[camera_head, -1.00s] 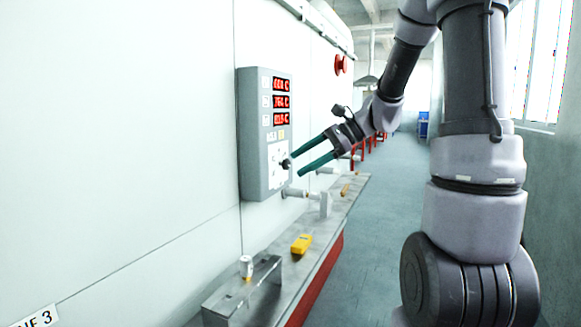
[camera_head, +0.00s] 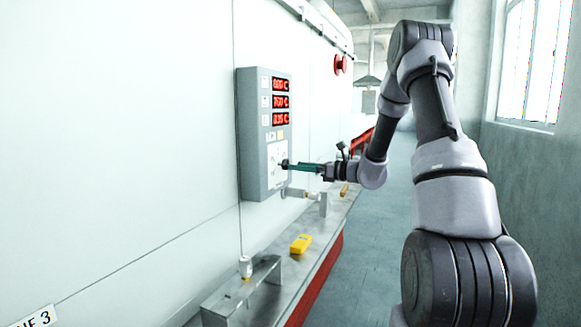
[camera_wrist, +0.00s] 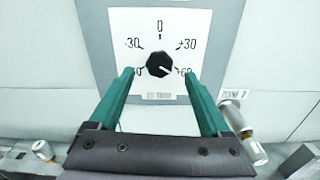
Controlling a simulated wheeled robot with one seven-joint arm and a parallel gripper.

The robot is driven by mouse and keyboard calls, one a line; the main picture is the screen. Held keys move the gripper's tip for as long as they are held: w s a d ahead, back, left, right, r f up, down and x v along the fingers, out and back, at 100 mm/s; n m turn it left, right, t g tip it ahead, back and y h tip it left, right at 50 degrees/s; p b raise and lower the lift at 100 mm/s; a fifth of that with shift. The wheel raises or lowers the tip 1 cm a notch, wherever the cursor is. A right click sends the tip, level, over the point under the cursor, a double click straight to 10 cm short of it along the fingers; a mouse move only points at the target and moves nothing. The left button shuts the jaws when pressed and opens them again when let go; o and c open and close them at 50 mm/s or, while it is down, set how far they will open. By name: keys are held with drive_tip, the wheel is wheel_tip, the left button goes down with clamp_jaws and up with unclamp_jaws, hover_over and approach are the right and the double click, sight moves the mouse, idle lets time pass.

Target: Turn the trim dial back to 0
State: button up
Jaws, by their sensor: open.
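The trim dial is a black knob (camera_wrist: 159,64) on a white scale plate in the wrist view. The plate reads 0 at the top, -30 and +30 at the sides, and +60 at lower right. The knob's white mark points right and slightly down, toward +60. My gripper (camera_wrist: 160,74) is open, its two green fingers on either side of the knob, apart from it in the picture. The left finger partly hides the lower-left number. In the head view my gripper (camera_head: 292,165) is level with the dial at the grey control box (camera_head: 250,140).
The box carries three red displays (camera_head: 281,101). A bench (camera_head: 325,232) below holds a yellow device (camera_head: 301,244), a metal bracket (camera_head: 235,292) and a small can (camera_head: 246,266). A grey pipe fitting (camera_head: 300,193) sticks out just under the box. A red button (camera_head: 341,65) is farther along the wall.

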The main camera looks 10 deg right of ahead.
sight(283, 164)
drive_tip(key=shift+x, duration=2.05)
clamp_jaws()
drive_tip(key=n, duration=2.3)
drive_tip(key=shift+n, duration=0.3)
